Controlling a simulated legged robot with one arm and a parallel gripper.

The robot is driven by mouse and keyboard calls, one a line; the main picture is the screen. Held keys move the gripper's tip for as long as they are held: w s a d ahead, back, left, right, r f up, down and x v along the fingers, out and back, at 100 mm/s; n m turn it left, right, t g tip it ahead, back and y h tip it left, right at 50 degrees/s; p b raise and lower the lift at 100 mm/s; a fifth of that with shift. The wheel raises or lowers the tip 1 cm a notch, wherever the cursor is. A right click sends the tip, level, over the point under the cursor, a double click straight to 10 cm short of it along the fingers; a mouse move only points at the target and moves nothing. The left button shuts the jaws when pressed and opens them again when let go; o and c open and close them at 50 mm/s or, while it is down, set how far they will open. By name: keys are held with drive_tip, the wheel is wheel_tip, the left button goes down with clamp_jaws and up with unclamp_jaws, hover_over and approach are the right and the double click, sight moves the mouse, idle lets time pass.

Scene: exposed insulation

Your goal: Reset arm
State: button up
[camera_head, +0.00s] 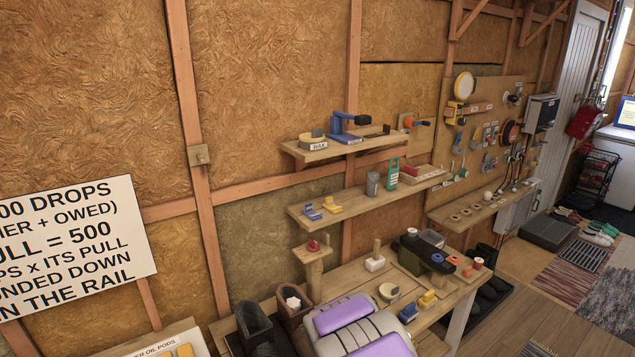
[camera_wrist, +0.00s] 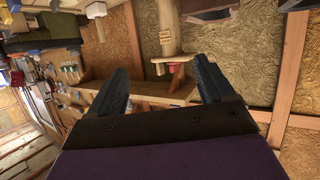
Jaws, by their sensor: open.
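My gripper (camera_wrist: 163,65) shows in the wrist view with its two dark fingers spread wide apart. Nothing is held between them. Beyond the fingers, that view shows a small wooden ledge (camera_wrist: 178,58) on a post, with a red item (camera_wrist: 170,68) at it, and a longer wooden shelf. The gripper's distance from these is hard to tell. In the head view, white and purple parts of my own body stand at the bottom centre, in front of the workbench; the gripper fingers cannot be made out there.
A workbench (camera_head: 455,300) holds several small items. Above it are a middle shelf (camera_head: 345,207), an upper shelf (camera_head: 300,150) and a small ledge with a red item (camera_head: 313,246). A lettered sign (camera_head: 75,245) hangs at left. Wooden floor (camera_head: 545,310) is open at the right.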

drive_tip(key=s+d+r+m+g+h, duration=0.1)
drive_tip(key=s+d+r+g, duration=0.3)
drive_tip(key=s, duration=0.3)
drive_tip(key=s+d+r+m+g+h, duration=0.1)
drive_tip(key=s+d+r+g, duration=0.3)
drive_tip(key=s, duration=0.3)
drive_tip(key=s+r+g, duration=0.2)
drive_tip(key=s+r, duration=0.1)
drive_tip(key=s, duration=0.9)
drive_tip(key=s+d+r+g, duration=0.1)
drive_tip(key=s+r+g, duration=0.2)
drive_tip(key=s, duration=0.9)
drive_tip(key=s+d+r+g, duration=0.1)
drive_tip(key=s+r, duration=0.3)
drive_tip(key=s, duration=0.9)
drive_tip(key=shift+r+g+y, duration=0.25)
drive_tip(key=shift+g+y, duration=0.05)
drive_tip(key=shift+g, duration=0.6)
